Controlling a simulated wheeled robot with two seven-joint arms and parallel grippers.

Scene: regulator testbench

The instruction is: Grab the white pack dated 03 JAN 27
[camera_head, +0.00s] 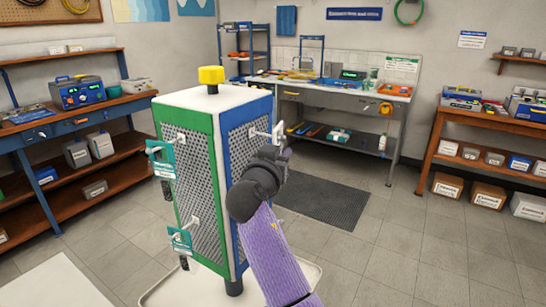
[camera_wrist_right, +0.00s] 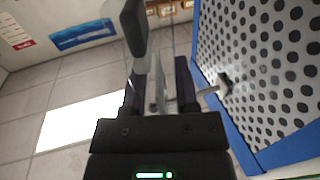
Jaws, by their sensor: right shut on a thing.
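A stand (camera_head: 213,105) with green and blue perforated sides carries hooks. A white pack (camera_head: 278,133) is at a hook on the blue side; its print is too small to read. My right gripper (camera_head: 284,151) is at this pack, on the stand's right side. In the right wrist view its fingers (camera_wrist_right: 158,88) are shut on a thin pale pack (camera_wrist_right: 160,97) seen edge-on, close to a hook (camera_wrist_right: 215,89) on the perforated panel. I cannot tell whether the pack is still on the hook. My left gripper is not in view.
Teal packs hang on the green side, one upper (camera_head: 160,160) and one lower (camera_head: 180,240). A yellow knob (camera_head: 211,76) tops the stand. A workbench (camera_head: 345,92) stands at the back, with shelves left and right. The floor to the right is clear.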

